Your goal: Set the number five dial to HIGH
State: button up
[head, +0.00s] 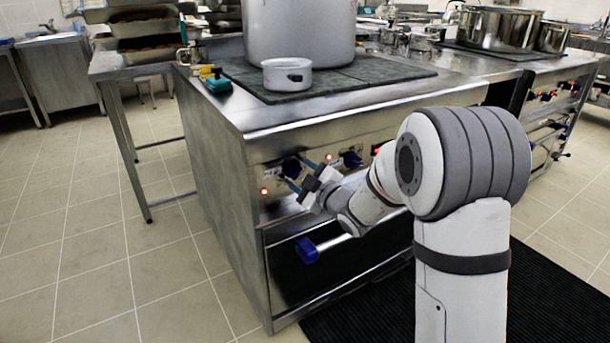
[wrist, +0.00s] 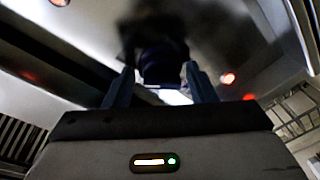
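The steel stove front (head: 330,150) carries several dark dials and small red lights. No number or HIGH mark is legible, so I cannot tell which dial is number five. My gripper (head: 300,173) is at the leftmost dial (head: 291,168), its blue fingers pointing at the panel. In the wrist view the fingers are apart, one on each side of a dark dial (wrist: 162,64) at their tips. I cannot tell whether they touch it. The dial's pointer and setting are not readable. A second dial (head: 352,158) sits to the right.
A blue-ended handle (head: 307,250) sticks out below the panel, close under my arm. A large stockpot (head: 298,30) and a small white pot (head: 287,75) stand on the stove top. A black mat (head: 350,310) lies on the floor in front.

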jog(key=c, duration=0.7)
jog(key=shift+d, duration=0.4)
jog(key=shift+c, duration=0.4)
jog(key=shift+a+r, duration=0.25)
jog(key=shift+a, duration=0.25)
jog(key=o, duration=0.7)
jog(key=shift+o, duration=1.4)
jog(key=shift+f, duration=0.2)
jog(key=p+v, duration=0.1)
jog(key=v, duration=0.7)
jog(key=shift+p, duration=0.35)
